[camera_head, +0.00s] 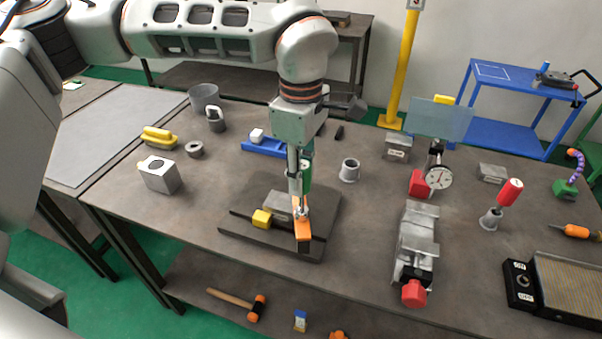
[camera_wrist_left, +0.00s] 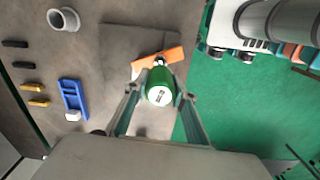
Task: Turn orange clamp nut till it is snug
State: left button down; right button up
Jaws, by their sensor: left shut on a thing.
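The orange clamp nut (camera_head: 303,230) shows as a flat orange bar on the dark fixture plate (camera_head: 280,245); it also shows in the left wrist view (camera_wrist_left: 172,55). My left gripper (camera_head: 298,186) points down above it, shut on a green-handled driver (camera_head: 307,174). In the left wrist view the driver's white-capped green handle (camera_wrist_left: 160,94) sits between the two fingers. The driver's lower end reaches the middle of the orange bar; whether it is fully seated is hidden. My right gripper is in neither view.
A yellow block (camera_head: 262,218) sits beside the nut on the plate. An empty grey holder (camera_head: 348,171) and a blue tray (camera_head: 262,147) stand behind. A vise (camera_head: 416,250), a dial gauge (camera_head: 438,177) and a red-handled driver (camera_head: 510,190) stand to the right.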

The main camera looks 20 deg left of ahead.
pick_arm(q)
jog(key=shift+m, duration=1.2)
jog(key=shift+m, duration=1.7)
jog(key=shift+m, duration=1.7)
jog(key=shift+n, duration=0.3)
